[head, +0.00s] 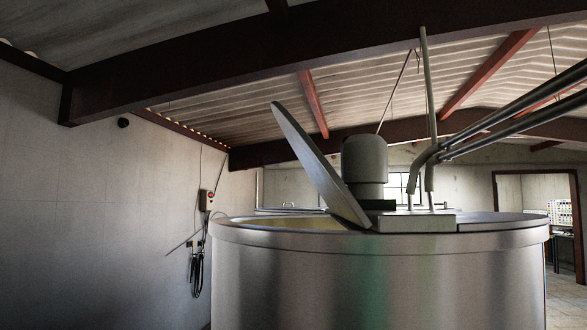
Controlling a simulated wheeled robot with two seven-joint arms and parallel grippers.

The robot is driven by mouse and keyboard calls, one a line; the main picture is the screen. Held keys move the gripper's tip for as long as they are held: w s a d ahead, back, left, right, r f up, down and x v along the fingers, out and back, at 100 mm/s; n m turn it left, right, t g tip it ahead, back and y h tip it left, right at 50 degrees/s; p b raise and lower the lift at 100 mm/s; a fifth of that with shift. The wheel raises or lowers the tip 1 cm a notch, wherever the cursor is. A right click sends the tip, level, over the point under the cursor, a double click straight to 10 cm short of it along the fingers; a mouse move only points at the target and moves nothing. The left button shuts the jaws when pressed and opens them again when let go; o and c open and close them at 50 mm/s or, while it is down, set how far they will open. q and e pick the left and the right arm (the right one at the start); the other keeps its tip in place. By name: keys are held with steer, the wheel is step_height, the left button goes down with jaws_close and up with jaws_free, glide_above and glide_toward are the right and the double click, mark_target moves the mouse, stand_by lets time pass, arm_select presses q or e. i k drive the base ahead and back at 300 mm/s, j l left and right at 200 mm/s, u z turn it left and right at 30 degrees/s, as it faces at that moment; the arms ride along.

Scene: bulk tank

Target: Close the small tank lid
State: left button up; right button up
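The metal bulk tank (380,285) stands right in front of me and fills the lower middle of the head view. Its small lid (318,165) is open. The lid is tilted up, leaning back to the left, with its lower edge near the motor block. The opening (290,224) shows to the left of the lid's lower edge, with a pale inside wall. Neither of my grippers is in the head view.
A grey motor housing (365,160) and a flat mounting plate (415,222) sit on the tank top, right of the lid. Pipes (500,115) come in from the right. A control box (207,200) with cables hangs on the left wall. A doorway (535,200) is at the right.

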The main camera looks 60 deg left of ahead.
mark_target(336, 194)
steer(key=u, duration=1.4)
steer(key=k+j, duration=0.05)
